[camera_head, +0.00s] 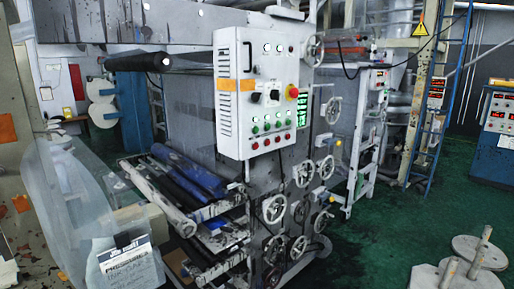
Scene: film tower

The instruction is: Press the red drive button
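A white control panel (228,100) is mounted upright on the side of the grey machine, in the middle of the head view. Its bottom row holds several small red buttons (266,142), with green buttons (266,127) above them. A larger red mushroom-shaped button (293,91) sits near the panel's right edge. Labels are too small to read, so I cannot tell which red one is the drive button. Neither of my grippers is in view, and nothing covers the panel's front.
Several handwheels (274,207) stick out below and right of the panel. Blue rollers (188,170) lie at lower left. A blue ladder (436,110) stands at right. Grey discs with rods (466,268) occupy the lower right. Green floor (375,235) is open between them.

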